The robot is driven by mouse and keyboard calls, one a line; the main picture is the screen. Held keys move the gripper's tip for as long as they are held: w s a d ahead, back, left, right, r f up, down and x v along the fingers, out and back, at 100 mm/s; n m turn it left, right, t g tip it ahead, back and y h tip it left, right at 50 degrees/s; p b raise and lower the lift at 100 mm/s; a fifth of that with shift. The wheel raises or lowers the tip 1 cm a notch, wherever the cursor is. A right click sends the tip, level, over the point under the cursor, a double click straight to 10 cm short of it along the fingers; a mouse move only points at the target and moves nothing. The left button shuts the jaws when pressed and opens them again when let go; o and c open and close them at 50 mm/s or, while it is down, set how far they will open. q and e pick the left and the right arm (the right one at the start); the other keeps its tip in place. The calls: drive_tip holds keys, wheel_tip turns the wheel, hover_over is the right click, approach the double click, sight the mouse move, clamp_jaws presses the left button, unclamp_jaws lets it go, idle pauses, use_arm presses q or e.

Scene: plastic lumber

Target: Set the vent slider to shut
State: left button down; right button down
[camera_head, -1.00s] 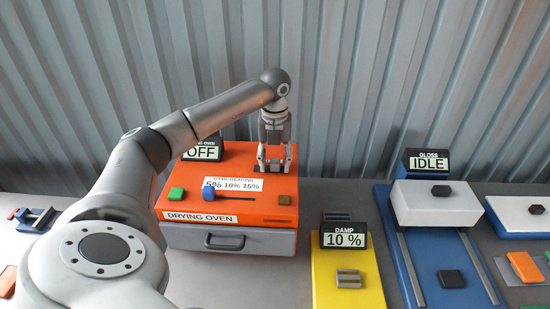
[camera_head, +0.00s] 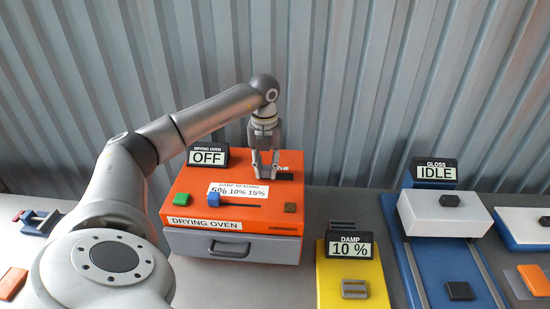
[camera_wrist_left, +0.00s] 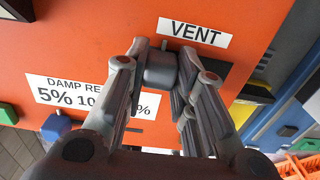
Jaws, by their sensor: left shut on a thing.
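The drying oven (camera_head: 190,185) has an orange top with a VENT label (camera_wrist_left: 193,33) beside a dark slot (camera_wrist_left: 216,68). The grey vent slider knob (camera_wrist_left: 160,70) sits toward the left of that slot, and bare slot shows to its right. My left gripper (camera_head: 265,174) is at the back right of the oven top. In the wrist view its fingers are on both sides of the knob, shut on it. In the head view the knob is hidden by the fingers, and the slot (camera_head: 286,177) shows to their right. My right gripper is not in view.
On the oven top are a green block (camera_head: 170,200), a blue damp-reading slider (camera_head: 213,200) and a brown block (camera_head: 290,208). The oven display (camera_head: 208,157) reads OFF. A yellow DAMP unit (camera_head: 335,285) stands front right, and a blue GLOSS station (camera_head: 425,265) is further right.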

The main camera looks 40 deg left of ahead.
sight(264, 168)
use_arm(q)
drive_tip(key=shift+a, duration=0.1)
drive_tip(key=c, duration=1.5)
unclamp_jaws()
drive_tip(key=o, duration=0.3)
drive_tip(key=shift+s+a, duration=0.2)
drive_tip(key=shift+w+d, duration=0.1)
drive_tip(key=shift+r, duration=0.3)
wheel_tip(264, 168, up, 11)
drive_tip(key=shift+r, duration=0.2)
drive_tip(key=shift+f, duration=0.1)
